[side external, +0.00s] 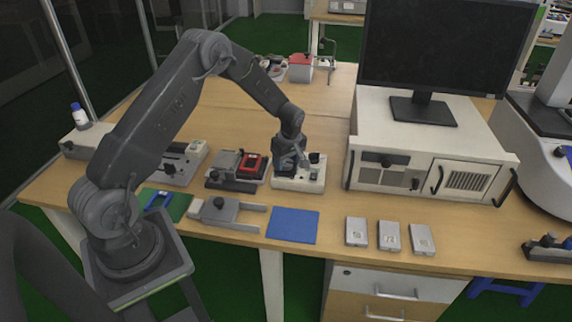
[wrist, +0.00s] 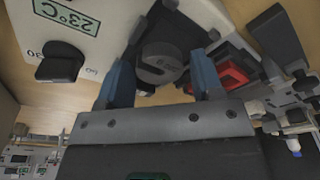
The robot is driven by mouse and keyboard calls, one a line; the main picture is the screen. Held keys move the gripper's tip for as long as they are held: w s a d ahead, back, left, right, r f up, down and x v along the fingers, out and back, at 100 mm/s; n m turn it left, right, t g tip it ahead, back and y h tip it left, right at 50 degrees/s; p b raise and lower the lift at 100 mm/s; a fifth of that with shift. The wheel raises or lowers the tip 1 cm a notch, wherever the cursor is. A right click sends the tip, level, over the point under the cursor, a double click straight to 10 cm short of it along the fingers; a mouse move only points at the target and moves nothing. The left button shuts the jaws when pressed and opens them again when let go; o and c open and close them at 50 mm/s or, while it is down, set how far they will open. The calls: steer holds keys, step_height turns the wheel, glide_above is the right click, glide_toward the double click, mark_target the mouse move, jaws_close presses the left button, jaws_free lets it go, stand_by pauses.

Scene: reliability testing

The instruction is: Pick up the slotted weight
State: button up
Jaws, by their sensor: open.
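The slotted weight (wrist: 158,64) is a dark grey disc with a slot, seen in the wrist view between the fingers of my gripper. My gripper (wrist: 159,76) is open, with one blue-grey finger on each side of the weight; I cannot tell whether either finger touches it. A white device (wrist: 98,38) with a 23°C display and a black knob is close by. In the side external view, my gripper (side external: 300,160) is low over this white device (side external: 298,184). The weight is hard to make out there beside my gripper.
A device with a red part (side external: 252,163) stands just left of my gripper. A white cabinet (side external: 430,145) bearing a monitor (side external: 445,45) stands close on the right. A blue mat (side external: 293,225) and several small grey boxes (side external: 389,236) lie along the front of the table.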

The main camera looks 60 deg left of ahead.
steer(key=c, duration=0.8)
steer(key=shift+r, duration=0.1)
